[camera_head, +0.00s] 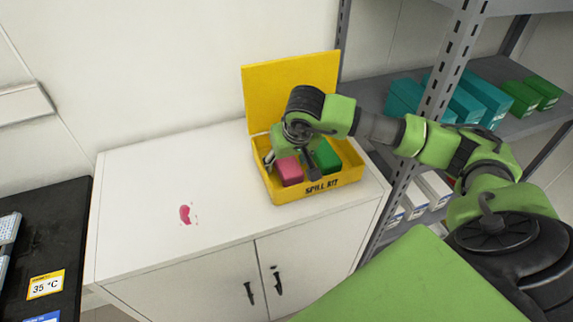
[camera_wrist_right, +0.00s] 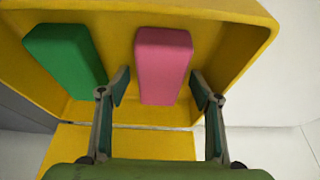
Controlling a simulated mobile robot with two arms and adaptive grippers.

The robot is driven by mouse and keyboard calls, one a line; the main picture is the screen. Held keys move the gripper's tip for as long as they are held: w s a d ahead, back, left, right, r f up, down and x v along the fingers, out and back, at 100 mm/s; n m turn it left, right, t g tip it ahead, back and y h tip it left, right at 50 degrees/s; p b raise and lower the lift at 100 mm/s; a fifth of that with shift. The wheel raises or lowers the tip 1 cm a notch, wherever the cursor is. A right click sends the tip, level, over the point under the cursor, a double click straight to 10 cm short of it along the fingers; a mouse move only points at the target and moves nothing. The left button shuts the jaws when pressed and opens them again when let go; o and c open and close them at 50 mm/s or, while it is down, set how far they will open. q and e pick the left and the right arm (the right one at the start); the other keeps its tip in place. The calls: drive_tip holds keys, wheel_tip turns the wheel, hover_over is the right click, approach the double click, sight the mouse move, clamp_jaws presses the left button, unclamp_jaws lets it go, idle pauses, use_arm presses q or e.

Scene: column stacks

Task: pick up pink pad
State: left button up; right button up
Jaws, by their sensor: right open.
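The pink pad (camera_head: 289,171) lies in the left part of the yellow spill kit box (camera_head: 317,191), left of a green pad (camera_head: 327,158). In the right wrist view the pink pad (camera_wrist_right: 163,65) is centred between the two fingers of my right gripper (camera_wrist_right: 160,92), with a gap on each side. My right gripper (camera_head: 289,163) is open and empty, reaching down into the box. The green pad (camera_wrist_right: 64,62) lies outside the fingers in the right wrist view. My left gripper does not show.
The box's lid (camera_head: 291,85) stands open at the back. The box sits on a white cabinet (camera_head: 140,210), clear on the left except for a pink-red spill (camera_head: 186,214). A grey shelf rack (camera_head: 440,65) with teal and green boxes stands at the right.

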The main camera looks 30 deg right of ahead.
drive_tip(key=shift+f+b, duration=0.3)
drive_tip(key=shift+b, duration=0.15)
idle(0.5)
drive_tip(key=shift+s, duration=0.1)
drive_tip(key=c, duration=1.2)
